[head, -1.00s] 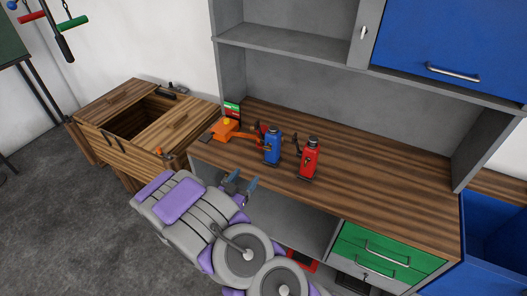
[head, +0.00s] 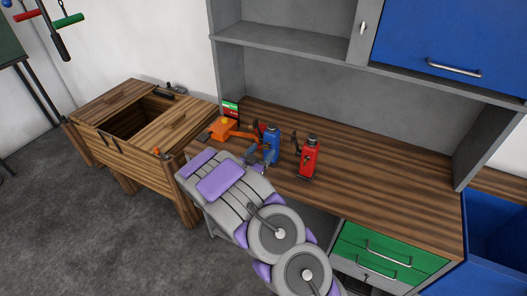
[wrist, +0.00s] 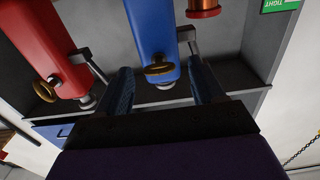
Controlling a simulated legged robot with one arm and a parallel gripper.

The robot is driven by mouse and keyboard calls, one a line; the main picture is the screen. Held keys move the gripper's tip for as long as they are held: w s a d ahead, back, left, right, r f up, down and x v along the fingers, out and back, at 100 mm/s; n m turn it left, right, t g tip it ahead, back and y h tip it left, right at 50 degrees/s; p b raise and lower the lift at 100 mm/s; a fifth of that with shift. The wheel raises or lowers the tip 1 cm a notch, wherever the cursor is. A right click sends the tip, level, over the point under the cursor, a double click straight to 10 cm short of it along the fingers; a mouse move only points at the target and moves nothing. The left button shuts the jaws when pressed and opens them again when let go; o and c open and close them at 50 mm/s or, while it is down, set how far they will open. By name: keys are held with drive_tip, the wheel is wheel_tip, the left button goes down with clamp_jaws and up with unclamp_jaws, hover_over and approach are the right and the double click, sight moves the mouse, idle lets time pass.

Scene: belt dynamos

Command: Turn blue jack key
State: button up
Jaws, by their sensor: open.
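The blue jack (head: 272,143) stands upright on the wooden worktop, left of the red jack (head: 309,158). In the wrist view the blue jack (wrist: 152,30) fills the upper middle, with a brass-coloured key (wrist: 160,69) on its body. My gripper (head: 260,158) is at the near side of the blue jack. In the wrist view my gripper (wrist: 163,82) is open, with one finger on each side of the key. I cannot tell whether a finger touches it. The key is not discernible in the head view.
The red jack (wrist: 42,40) is close beside the blue one in the wrist view and has a similar brass key (wrist: 46,89). An orange device (head: 222,129) lies left of the blue jack. The worktop (head: 390,200) is clear on the right.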

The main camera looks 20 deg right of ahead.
drive_tip(key=shift+x, duration=0.9)
drive_tip(key=shift+c, duration=0.4)
drive_tip(key=c, duration=1)
